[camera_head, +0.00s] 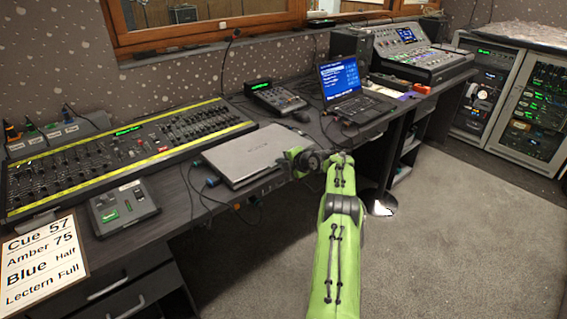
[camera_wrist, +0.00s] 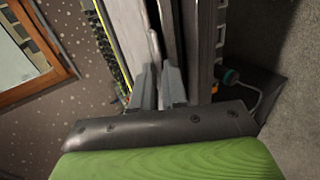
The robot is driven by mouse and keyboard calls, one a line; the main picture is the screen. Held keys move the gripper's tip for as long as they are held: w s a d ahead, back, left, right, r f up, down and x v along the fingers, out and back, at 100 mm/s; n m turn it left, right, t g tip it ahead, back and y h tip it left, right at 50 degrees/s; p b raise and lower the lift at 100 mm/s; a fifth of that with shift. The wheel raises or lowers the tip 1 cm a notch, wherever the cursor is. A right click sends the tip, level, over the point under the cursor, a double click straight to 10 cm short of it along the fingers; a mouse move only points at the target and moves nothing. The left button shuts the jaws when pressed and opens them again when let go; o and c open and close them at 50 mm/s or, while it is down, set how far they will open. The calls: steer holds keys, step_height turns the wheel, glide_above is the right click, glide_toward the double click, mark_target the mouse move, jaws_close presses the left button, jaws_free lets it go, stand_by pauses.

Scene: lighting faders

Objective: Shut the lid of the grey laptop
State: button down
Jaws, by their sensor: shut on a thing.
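The grey laptop (camera_head: 248,155) lies on the desk in the head view, its lid looking down flat or nearly flat over its base. I cannot tell if a small gap is left between lid and base. My gripper (camera_head: 306,160) is at the laptop's right edge. In the wrist view my gripper (camera_wrist: 158,82) has its two fingers close together on a thin edge (camera_wrist: 153,45), which looks like the laptop lid's. The fingertips are hidden behind my arm in the head view.
A lighting desk (camera_head: 120,150) lies left of the laptop, with a small grey box (camera_head: 123,207) in front. A black laptop (camera_head: 345,85) stands open to the right. Cables hang at the desk's front edge. Carpet (camera_head: 440,220) is clear at right.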

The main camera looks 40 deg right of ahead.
steer(key=c, duration=1.2)
jaws_free()
steer(key=shift+w, duration=0.15)
steer(key=p+v, duration=0.1)
steer(key=v, duration=1.5)
steer(key=shift+f, duration=0.1)
